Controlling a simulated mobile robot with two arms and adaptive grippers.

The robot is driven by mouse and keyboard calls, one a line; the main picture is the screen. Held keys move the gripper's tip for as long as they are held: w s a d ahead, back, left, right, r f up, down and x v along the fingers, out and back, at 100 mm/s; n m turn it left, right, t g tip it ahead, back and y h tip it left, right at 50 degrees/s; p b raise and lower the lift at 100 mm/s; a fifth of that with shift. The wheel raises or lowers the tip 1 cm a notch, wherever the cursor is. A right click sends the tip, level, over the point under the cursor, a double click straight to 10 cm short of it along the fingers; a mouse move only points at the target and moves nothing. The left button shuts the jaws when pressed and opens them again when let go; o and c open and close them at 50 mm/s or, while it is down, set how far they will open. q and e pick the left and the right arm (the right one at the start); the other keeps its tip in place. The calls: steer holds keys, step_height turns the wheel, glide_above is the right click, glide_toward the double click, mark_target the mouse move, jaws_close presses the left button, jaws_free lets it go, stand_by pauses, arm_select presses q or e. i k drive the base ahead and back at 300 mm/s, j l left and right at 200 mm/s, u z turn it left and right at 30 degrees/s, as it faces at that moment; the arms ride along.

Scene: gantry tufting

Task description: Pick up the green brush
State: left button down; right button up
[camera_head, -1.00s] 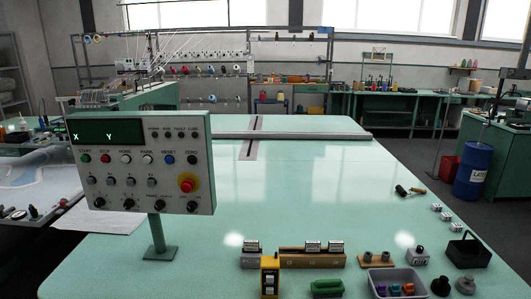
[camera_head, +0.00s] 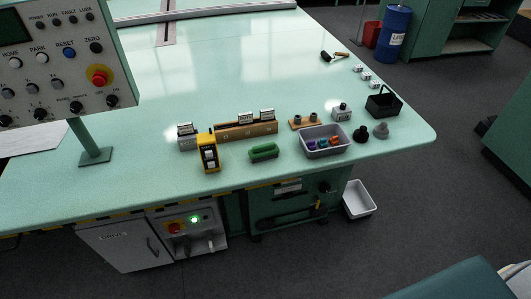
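The green brush (camera_head: 264,152) is most likely the small green block-shaped item lying near the front edge of the mint-green table (camera_head: 230,90). It lies right of a yellow and black box (camera_head: 208,153) and left of a grey bin (camera_head: 325,152) holding small coloured pieces. It looks free of anything on top of it. Neither of my grippers is in view.
A wooden block (camera_head: 230,133) with metal pieces stands behind the brush. A control panel (camera_head: 60,60) on a post stands at left. A white bin (camera_head: 358,200) sits on the floor.

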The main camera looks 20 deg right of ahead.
mark_target(268, 151)
steer(key=u, duration=1.4)
steer(key=z, duration=1.95)
steer(key=i+l+u, duration=0.55)
steer(key=l, duration=0.2)
steer(key=i+l+u, duration=0.25)
steer(key=l, duration=0.2)
